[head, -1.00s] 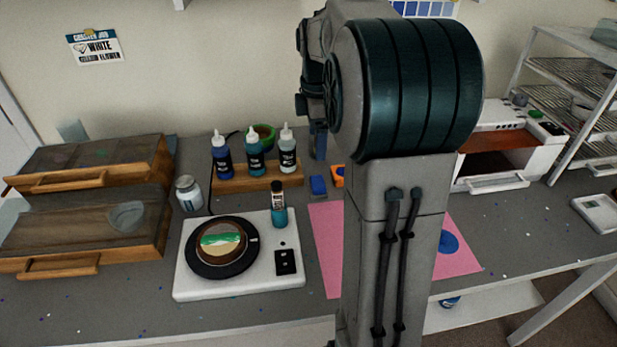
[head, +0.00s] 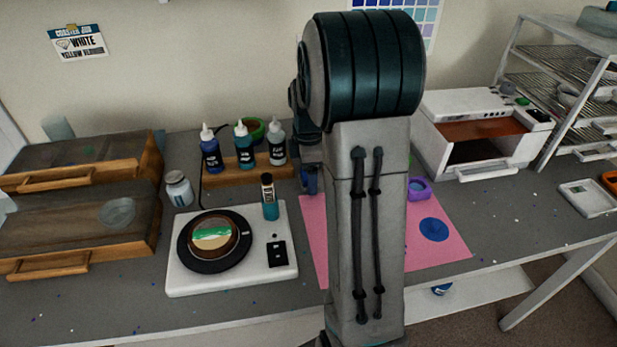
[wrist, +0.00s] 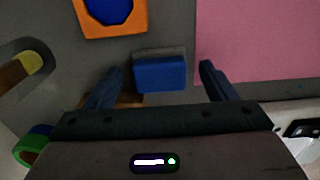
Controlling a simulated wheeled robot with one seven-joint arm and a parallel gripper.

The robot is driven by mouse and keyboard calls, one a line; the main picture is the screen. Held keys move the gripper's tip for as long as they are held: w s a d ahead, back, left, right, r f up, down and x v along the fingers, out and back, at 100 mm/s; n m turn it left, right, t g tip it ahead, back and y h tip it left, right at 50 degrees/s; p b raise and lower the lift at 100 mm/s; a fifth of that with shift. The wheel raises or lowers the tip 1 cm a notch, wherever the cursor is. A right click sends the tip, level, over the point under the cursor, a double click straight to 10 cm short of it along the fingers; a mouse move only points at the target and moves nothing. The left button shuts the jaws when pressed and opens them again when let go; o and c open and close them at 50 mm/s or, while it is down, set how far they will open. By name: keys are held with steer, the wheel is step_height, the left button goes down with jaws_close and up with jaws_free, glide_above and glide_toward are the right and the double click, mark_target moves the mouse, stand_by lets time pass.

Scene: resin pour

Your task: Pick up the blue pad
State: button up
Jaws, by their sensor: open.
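The blue pad (wrist: 160,74) is a small block with a blue face and a grey strip along its far side. In the wrist view it lies on the grey bench, just left of the pink mat. My gripper (wrist: 162,67) is open, with one finger on each side of the pad and gaps between them. I cannot tell how high the fingers are above the bench.
An orange mould (wrist: 110,14) with blue inside lies beyond the pad. The pink mat (head: 450,250) bears a blue disc (head: 434,229) and a purple mould (head: 419,188). A wooden rack (head: 222,176) of bottles and a white turntable unit (head: 190,284) stand left of my arm.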

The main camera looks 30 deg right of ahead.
steer(key=shift+f, duration=0.35)
steer(key=c, duration=1.1)
steer(key=shift+o, duration=0.2)
steer(key=shift+r, duration=0.15)
step_height(320, 180, up, 4)
steer(key=shift+r, duration=0.1)
steer(key=s+d+r, duration=0.2)
steer(key=d+r, duration=0.4)
steer(key=d, duration=0.5)
steer(key=shift+d+r+b, duration=0.25)
steer(key=shift+r+b, duration=0.05)
steer(key=shift+b, duration=0.05)
steer(key=o, duration=0.4)
steer(key=c, duration=0.3)
steer(key=shift+s, duration=0.1)
